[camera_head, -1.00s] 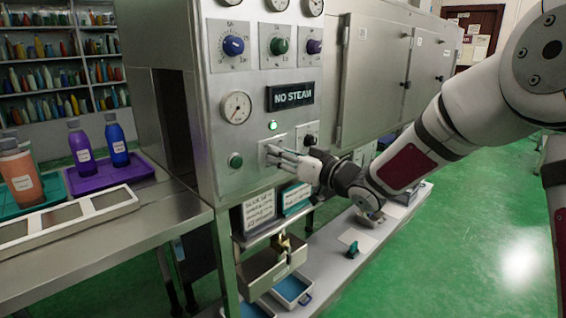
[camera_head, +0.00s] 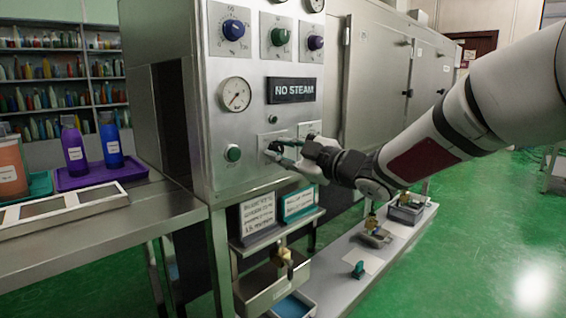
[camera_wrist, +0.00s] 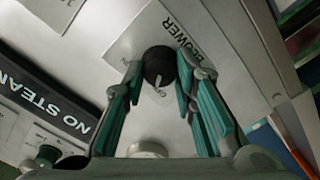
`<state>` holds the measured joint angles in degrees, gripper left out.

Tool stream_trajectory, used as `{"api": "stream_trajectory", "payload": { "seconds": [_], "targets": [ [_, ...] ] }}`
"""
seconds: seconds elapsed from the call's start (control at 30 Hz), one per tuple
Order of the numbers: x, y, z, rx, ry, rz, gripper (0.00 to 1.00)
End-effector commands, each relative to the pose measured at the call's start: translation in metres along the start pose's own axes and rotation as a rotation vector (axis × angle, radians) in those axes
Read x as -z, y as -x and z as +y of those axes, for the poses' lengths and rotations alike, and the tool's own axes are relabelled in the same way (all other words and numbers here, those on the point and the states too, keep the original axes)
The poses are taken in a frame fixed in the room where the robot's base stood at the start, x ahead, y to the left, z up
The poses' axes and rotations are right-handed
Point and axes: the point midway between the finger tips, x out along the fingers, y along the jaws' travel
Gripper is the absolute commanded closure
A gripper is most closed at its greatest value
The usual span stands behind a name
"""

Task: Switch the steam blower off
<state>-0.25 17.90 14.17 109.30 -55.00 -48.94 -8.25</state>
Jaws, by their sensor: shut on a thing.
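The blower switch is a black round knob (camera_wrist: 159,66) with a white pointer, on a light plate (camera_wrist: 120,45) lettered BLOWER. In the wrist view my gripper (camera_wrist: 160,68) has one finger on each side of the knob, shut on it.
The panel also holds a NO STEAM sign (camera_head: 291,90), a pressure gauge (camera_head: 235,95), a green button (camera_head: 233,153) and coloured dials (camera_head: 234,30). Below are text cards (camera_head: 257,213) and a low shelf (camera_head: 340,268). Bottles (camera_head: 74,145) stand at left. Green floor is open at right.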

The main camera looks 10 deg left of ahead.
Motion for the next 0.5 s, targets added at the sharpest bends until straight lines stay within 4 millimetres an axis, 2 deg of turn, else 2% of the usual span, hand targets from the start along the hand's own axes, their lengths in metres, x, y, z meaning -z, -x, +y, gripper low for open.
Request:
{"api": "stream_trajectory", "payload": {
  "seconds": [0.2, 0.5],
  "targets": [
    [-0.0019, 0.0002, -0.0025, 0.002, 0.127, -0.002, 1.0],
    [-0.0018, 0.0003, -0.0023, 0.003, 0.211, -0.002, 1.0]
  ]
}}
